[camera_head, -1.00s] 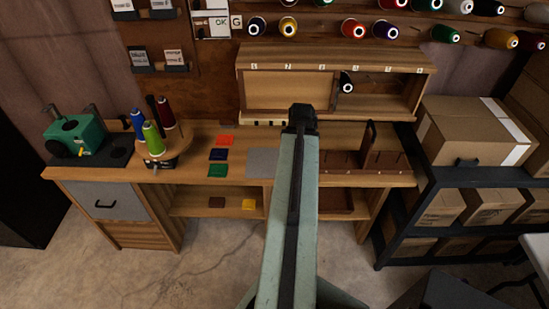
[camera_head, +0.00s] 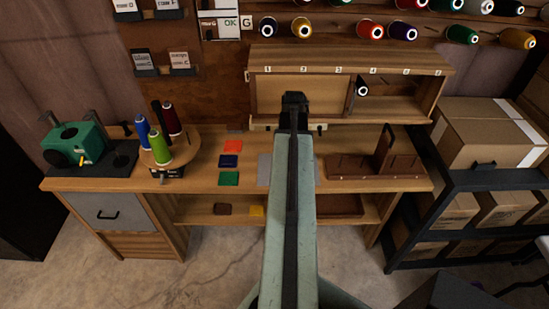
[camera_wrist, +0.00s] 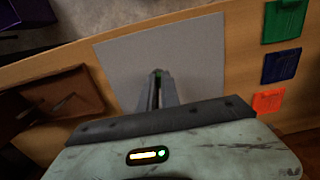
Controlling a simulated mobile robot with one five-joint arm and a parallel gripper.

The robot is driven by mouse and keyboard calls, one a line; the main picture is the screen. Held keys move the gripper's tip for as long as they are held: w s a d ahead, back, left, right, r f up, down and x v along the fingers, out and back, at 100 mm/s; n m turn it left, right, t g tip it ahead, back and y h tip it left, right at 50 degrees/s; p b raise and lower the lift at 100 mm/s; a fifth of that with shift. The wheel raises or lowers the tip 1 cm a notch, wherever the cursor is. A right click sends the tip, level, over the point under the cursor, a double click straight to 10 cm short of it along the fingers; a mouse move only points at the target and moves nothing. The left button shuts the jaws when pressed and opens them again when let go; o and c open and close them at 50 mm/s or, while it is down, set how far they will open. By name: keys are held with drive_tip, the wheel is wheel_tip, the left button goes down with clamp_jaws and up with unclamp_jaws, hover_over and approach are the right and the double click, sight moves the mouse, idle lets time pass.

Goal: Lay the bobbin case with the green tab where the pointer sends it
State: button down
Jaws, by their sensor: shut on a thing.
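My gripper (camera_wrist: 158,88) is shut, seen from behind in the wrist view, above a grey mat (camera_wrist: 195,55). A small bit of green shows between its fingers, seemingly the green tab of the bobbin case (camera_wrist: 159,84); the rest of the case is hidden. In the head view my gripper (camera_head: 294,98) is a dark end on the pale green arm, in front of the wooden cubby unit (camera_head: 350,57) with numbered slots. Its fingertips are hidden there. I cannot make out a pointer clearly. The mat shows partly behind my arm in the head view (camera_head: 265,170).
Orange (camera_head: 233,146), blue (camera_head: 229,161) and green (camera_head: 229,178) squares lie on the bench left of the mat. A round stand (camera_head: 183,150) with thread cones and a green machine (camera_head: 75,143) stand farther left. A brown rack (camera_head: 350,168) stands right.

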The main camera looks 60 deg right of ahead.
drive_tip(key=shift+w+d+f, duration=0.1)
drive_tip(key=shift+w+d, duration=0.3)
drive_tip(key=shift+w, duration=0.35)
wheel_tip(320, 180, down, 4)
drive_tip(key=b, duration=0.4)
drive_tip(key=shift+w+a+r, duration=0.1)
drive_tip(key=shift+r, duration=0.15)
drive_tip(key=c, duration=2)
unclamp_jaws()
drive_tip(key=shift+f, duration=0.2)
drive_tip(key=o, duration=0.4)
drive_tip(key=shift+o, duration=0.2)
drive_tip(key=shift+r, duration=0.15)
wheel_tip(320, 180, up, 12)
drive_tip(key=p, duration=1.2)
